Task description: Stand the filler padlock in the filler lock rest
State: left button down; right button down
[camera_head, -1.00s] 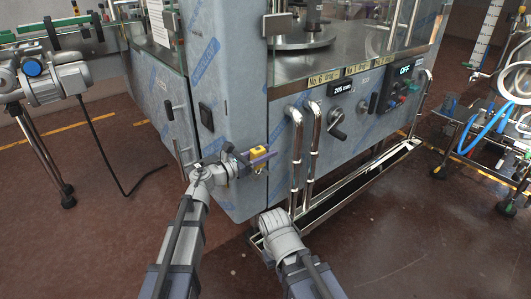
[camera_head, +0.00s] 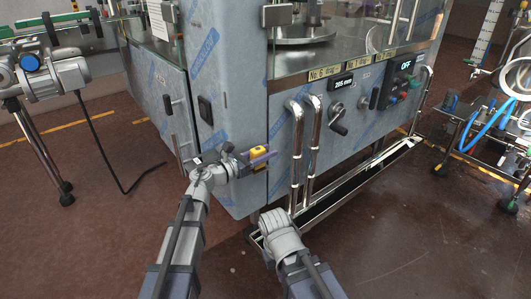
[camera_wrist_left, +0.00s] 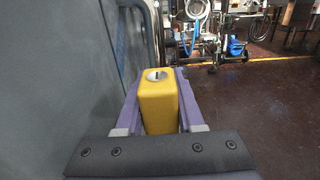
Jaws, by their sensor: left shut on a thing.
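The yellow padlock (camera_head: 259,152) is between the purple fingers of my left gripper (camera_head: 258,158), in front of the film-wrapped machine near its left front corner. In the left wrist view the padlock (camera_wrist_left: 159,103) is a yellow block with a round silver keyhole face towards the camera. The fingers (camera_wrist_left: 160,110) press on it from both sides. Its shackle is hidden. My right gripper (camera_head: 280,222) is low in front of the machine, and its fingers cannot be made out. I cannot pick out the lock rest in either view.
The machine (camera_head: 225,110) fills the middle, with bent steel rails (camera_head: 294,150) and a steel-edged tray (camera_head: 360,180) low at its front. A crank handle (camera_head: 338,120) sticks out of its panel. A trolley with blue hoses (camera_head: 480,135) stands at the right. The floor (camera_head: 420,240) at front right is clear.

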pick_arm(q)
jog(key=shift+f, duration=0.25)
dwell(0.5)
jog(key=shift+c, duration=2.2)
grip_release()
jog(key=shift+s+a, duration=0.1)
jog(key=v, duration=0.7)
jog(key=shift+s+a, duration=0.2)
